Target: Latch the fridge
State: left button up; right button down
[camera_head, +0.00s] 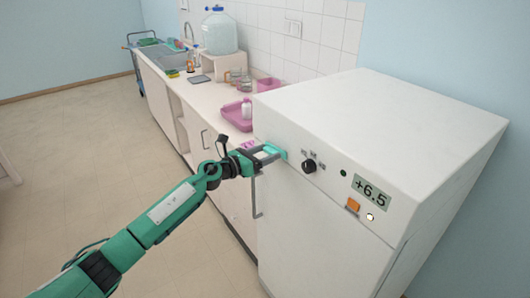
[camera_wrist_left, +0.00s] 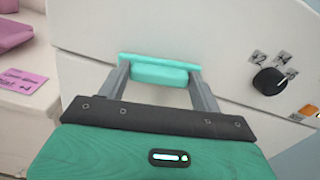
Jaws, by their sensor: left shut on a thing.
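The white fridge (camera_head: 330,215) stands at the right with its front toward the left. Its door looks flush with the body, with a grey vertical handle (camera_head: 258,198) at its left edge. A teal latch (camera_head: 272,150) sits at the upper left corner of the front, near the door's top seam. My left gripper (camera_head: 268,154) is at this latch. In the left wrist view the teal latch (camera_wrist_left: 158,72) lies across the fingertips, between the two grey fingers, and the gripper is shut on it. My right gripper is not in view.
The fridge panel carries a black knob (camera_head: 309,166), a display reading +6.5 (camera_head: 372,191) and an orange switch (camera_head: 352,205). A counter (camera_head: 203,95) with a pink tray (camera_head: 236,113) and a large bottle (camera_head: 219,32) runs behind. The floor at left is clear.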

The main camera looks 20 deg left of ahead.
pick_arm(q)
jog(key=n+p, duration=0.2)
jog(key=n, duration=0.2)
jog(key=shift+r+n, duration=0.1)
jog(key=shift+n, duration=0.2)
jog(key=n+p, duration=0.2)
jog(key=n, duration=0.1)
jog(key=shift+w+a+n, duration=0.1)
jog(key=shift+n, duration=0.2)
jog(key=n+p, duration=0.2)
jog(key=n, duration=0.2)
jog(key=shift+f+n+p, duration=0.15)
jog(key=shift+n+p, duration=0.2)
jog(key=shift+n, duration=0.55)
jog(key=shift+f+n+p, duration=0.15)
jog(key=shift+n+p, duration=0.15)
jog(key=shift+n, duration=0.6)
jog(key=o, duration=1)
jog(key=shift+a, duration=0.1)
